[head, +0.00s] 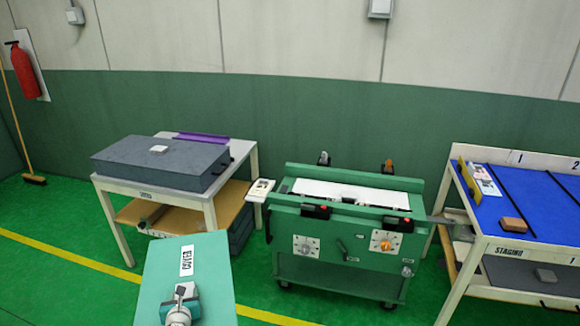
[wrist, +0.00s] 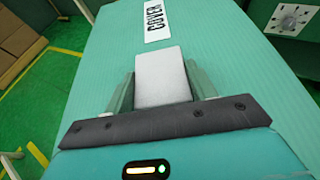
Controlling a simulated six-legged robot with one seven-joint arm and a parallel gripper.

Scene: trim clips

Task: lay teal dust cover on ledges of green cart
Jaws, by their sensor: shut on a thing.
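The teal dust cover (head: 209,267) is a flat panel with a white label, in the lower middle of the head view. It fills much of the wrist view (wrist: 215,62), where its label reads COVER. My gripper (head: 181,292) is shut on a pale block-like handle (wrist: 161,78) on the cover, with one finger on each side. The cover is in front of and left of the green cart (head: 340,254), apart from it. The cart stands upright, with raised green rails along its front and back, a white surface between them, dials on its front, and black and orange-tipped clips on the rails.
A table (head: 125,228) with a grey slab (head: 168,168) and a purple strip (head: 202,138) stands left of the cart. A blue-topped staging table (head: 530,210) stands close on the right. Green floor with a yellow line (head: 70,256) is clear at the front left.

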